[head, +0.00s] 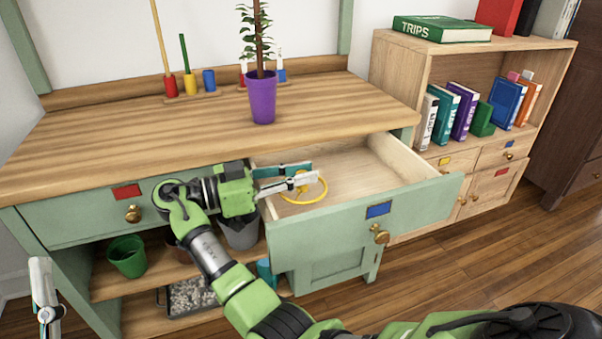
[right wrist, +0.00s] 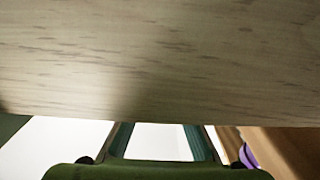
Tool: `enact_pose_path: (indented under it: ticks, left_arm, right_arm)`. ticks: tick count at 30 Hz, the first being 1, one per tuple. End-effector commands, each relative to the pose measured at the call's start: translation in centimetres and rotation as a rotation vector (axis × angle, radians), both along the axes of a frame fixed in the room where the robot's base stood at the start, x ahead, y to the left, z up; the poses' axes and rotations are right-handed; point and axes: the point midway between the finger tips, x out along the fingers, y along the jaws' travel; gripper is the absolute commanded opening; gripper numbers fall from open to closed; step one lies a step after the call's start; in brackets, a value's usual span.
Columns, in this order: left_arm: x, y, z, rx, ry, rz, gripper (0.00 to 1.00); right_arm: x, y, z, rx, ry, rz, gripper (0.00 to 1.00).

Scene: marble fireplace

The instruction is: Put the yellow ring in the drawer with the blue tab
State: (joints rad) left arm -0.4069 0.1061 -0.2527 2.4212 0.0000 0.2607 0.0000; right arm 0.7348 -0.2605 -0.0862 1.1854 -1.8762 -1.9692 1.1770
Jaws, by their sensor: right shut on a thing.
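The yellow ring (head: 322,196) is held at the left end of the open drawer, over its pale wooden floor (head: 362,176). I cannot tell whether it touches the floor. The green drawer front (head: 330,235) carries the blue tab (head: 379,210) and a brass knob. My right gripper (head: 302,182) is shut on the ring's near-left side. My left gripper (head: 45,300) shows only partly at the lower left edge, away from the drawer, and its jaws are unclear. In the right wrist view, pale wood fills the upper part and the ring does not show.
A closed drawer with a red tab (head: 127,192) is at the left. A purple pot (head: 262,97) with a plant stands on the tabletop (head: 190,125) behind the open drawer. A bookcase (head: 400,65) stands at the right. Pots (head: 126,257) sit on the shelf below.

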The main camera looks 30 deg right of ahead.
Motion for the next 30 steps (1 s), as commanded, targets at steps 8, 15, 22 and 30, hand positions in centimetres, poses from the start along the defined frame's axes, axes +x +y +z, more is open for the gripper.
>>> enact_pose_path:
  ticks: [8, 15, 22, 30]
  left_arm:
    - [-0.6, 0.1, 0.7, -0.012, -0.043, -0.003, 0.40]
    - [-1.1, 0.1, 1.1, -0.023, -0.073, -0.006, 0.40]
    - [-1.7, 0.2, 1.5, -0.033, -0.102, -0.008, 0.40]
    - [-2.3, 0.3, 2.0, -0.043, -0.137, -0.010, 0.40]
  right_arm:
    - [0.0, 0.0, -0.2, 0.000, -0.001, 0.000, 0.04]
    - [0.0, 0.0, -0.3, 0.000, 0.000, 0.000, 0.04]
    - [0.0, 0.0, -0.4, 0.000, -0.001, 0.000, 0.04]
    - [0.0, 0.0, -0.5, 0.000, 0.000, 0.000, 0.04]
